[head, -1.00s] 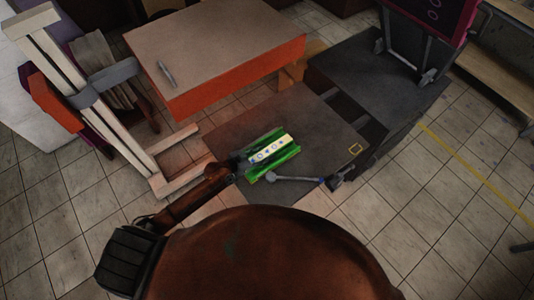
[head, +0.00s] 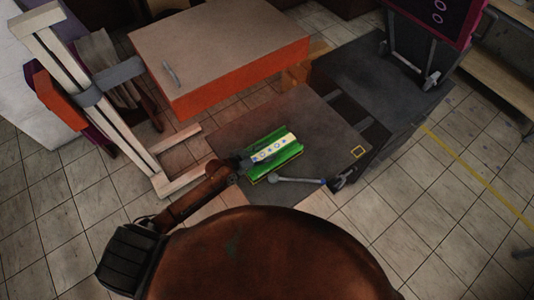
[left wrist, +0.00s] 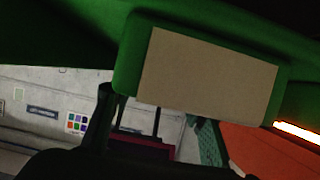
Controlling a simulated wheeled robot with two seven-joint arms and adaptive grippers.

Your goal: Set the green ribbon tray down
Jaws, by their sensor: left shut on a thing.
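The green ribbon tray (head: 289,153) is a green trough with a white patterned strip (head: 270,148) lying in it. It is over the grey work surface in the middle of the head view; I cannot tell whether it touches the surface. My left gripper (head: 246,163) is shut on the tray's near left end. In the left wrist view the green tray (left wrist: 128,60) fills the top, with a tan panel (left wrist: 208,68) on it. My right gripper is in neither view.
A grey-handled tool (head: 295,180) lies in front of the tray. An orange-sided table (head: 240,75) stands behind, and a wooden frame (head: 110,110) stands at left.

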